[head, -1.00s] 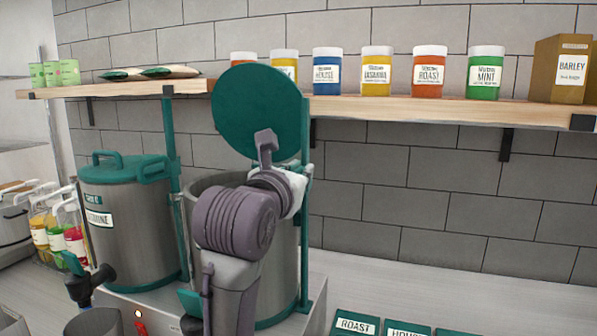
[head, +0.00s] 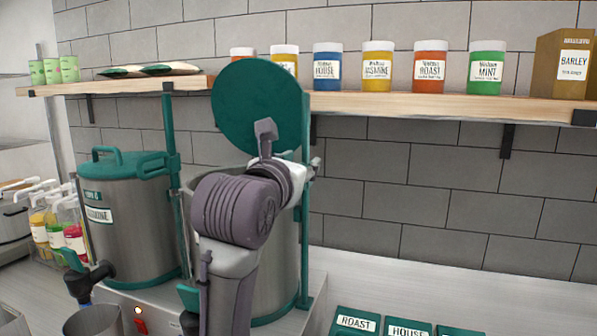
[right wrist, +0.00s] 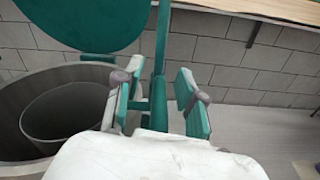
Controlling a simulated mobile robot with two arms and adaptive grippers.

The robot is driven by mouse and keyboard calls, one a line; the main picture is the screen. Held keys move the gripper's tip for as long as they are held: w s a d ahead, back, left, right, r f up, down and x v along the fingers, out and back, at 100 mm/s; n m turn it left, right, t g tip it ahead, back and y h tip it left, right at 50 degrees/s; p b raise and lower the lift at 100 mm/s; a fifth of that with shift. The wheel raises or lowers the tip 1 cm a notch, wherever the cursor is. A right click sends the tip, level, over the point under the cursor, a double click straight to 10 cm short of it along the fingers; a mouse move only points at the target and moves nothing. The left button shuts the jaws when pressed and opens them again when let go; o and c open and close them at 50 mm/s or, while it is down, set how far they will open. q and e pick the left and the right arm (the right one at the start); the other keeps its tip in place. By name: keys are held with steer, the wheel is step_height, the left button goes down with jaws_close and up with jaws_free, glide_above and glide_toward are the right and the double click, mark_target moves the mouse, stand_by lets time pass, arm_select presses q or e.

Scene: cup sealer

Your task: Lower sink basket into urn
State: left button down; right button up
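The open steel urn (head: 270,250) stands on the right of the base, its round green lid (head: 258,105) tipped up behind it. The right wrist view shows the urn's wide mouth (right wrist: 18,88) at the left. A grey round inner vessel, apparently the sink basket (right wrist: 72,98), sits inside the urn below its rim, apart from my fingers. My right gripper (right wrist: 156,98) is open beside the mouth, with two green-padded fingers spread and nothing seen held. A green post shows between and beyond them. In the head view my right arm covers much of the urn. My left gripper is out of view.
A closed second urn (head: 128,220) stands at the left. Green posts (head: 304,215) rise beside the open urn. A wooden shelf (head: 400,104) with several jars runs along the wall. Several green labelled pieces (head: 356,322) lie at the front right. The counter (head: 400,285) has free room behind them.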

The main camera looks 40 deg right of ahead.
mark_target(304, 112)
step_height(304, 112, up, 9)
steer(key=shift+f, duration=0.15)
steer(key=shift+a+f, duration=0.1)
steer(key=shift+f, duration=0.05)
stand_by(0.6)
